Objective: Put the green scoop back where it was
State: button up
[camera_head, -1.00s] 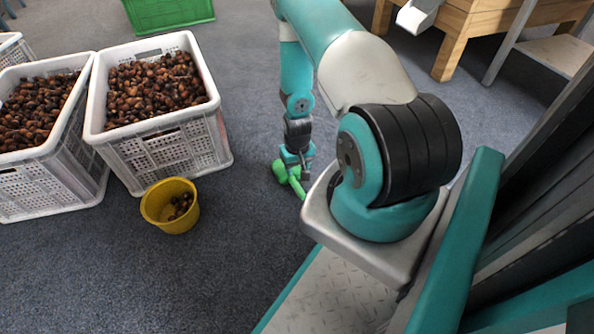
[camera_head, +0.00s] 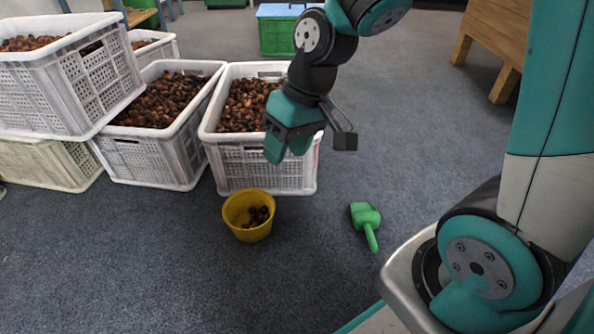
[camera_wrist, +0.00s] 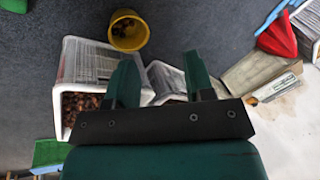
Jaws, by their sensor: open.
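The green scoop (camera_head: 365,216) lies on the grey floor in the head view, right of the yellow bucket, its handle pointing toward my base. My gripper (camera_head: 287,153) is up in the air, left of the scoop and apart from it, in front of a chestnut crate. In the wrist view its two fingers stand apart with nothing between them (camera_wrist: 161,78). A bit of green at the top left corner of the wrist view (camera_wrist: 14,5) may be the scoop; too little shows to tell.
The yellow bucket (camera_head: 229,217) holds a few chestnuts. White crates of chestnuts (camera_head: 262,170) stand behind it and to the left, some stacked. A green crate (camera_head: 277,38) is at the back. Wooden furniture (camera_head: 490,50) stands at the right. Floor around the scoop is clear.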

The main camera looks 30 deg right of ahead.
jog(key=s+a+r+n, duration=0.2)
jog(key=s+a+r, duration=0.1)
jog(key=s, duration=0.3)
jog(key=s+a+r+n+g, duration=0.1)
jog(key=s+a+r+n, duration=0.1)
jog(key=s, duration=0.5)
notch_tip(320, 180, up, 2)
jog(key=shift+a+r+n+y, duration=0.1)
jog(key=shift+a+n+y, duration=0.2)
jog(key=shift+a+y, duration=0.15)
